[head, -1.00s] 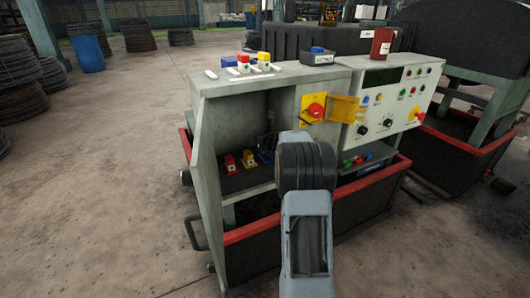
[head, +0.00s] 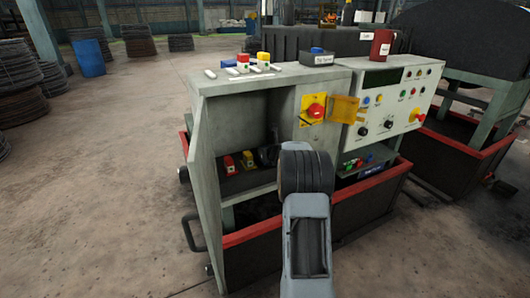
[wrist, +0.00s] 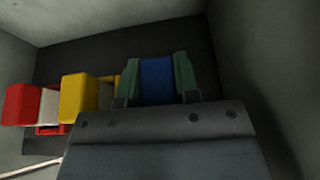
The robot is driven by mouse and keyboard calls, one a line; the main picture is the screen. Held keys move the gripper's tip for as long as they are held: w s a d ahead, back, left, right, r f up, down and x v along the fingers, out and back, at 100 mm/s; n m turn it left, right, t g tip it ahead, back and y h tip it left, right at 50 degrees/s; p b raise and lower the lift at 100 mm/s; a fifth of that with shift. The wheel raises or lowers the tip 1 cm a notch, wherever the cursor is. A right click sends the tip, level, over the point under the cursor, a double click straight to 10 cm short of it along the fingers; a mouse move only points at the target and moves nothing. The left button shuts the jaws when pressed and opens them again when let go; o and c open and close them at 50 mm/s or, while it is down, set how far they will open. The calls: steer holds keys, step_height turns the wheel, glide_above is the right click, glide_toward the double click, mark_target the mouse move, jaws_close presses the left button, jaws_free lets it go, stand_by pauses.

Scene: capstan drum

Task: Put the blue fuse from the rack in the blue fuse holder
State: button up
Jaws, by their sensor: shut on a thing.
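My gripper (wrist: 157,82) is shut on a blue block, the blue fuse (wrist: 156,90), with one green fingertip on each side. The block is inside the open recess of the grey cabinet. In the head view my gripper (head: 267,155) is a dark shape at the recess, partly behind my arm, and no blue shows there. The lower end of the blue fuse is hidden by my wrist, so I cannot tell whether it is seated in anything. No separate blue fuse holder can be made out.
To the left in the recess stand a red block (wrist: 22,104) and a yellow block (wrist: 86,97), each with a white part. The recess wall (wrist: 260,70) is close on the right. A yellow panel (head: 343,109) juts out beside the red switch (head: 316,111).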

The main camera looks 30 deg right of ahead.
steer(key=o, duration=0.9)
steer(key=shift+f, duration=0.1)
steer(key=shift+o, duration=0.2)
steer(key=shift+r, duration=0.25)
steer(key=p+v, duration=0.1)
steer(key=v, duration=1.1)
steer(key=shift+f, duration=0.2)
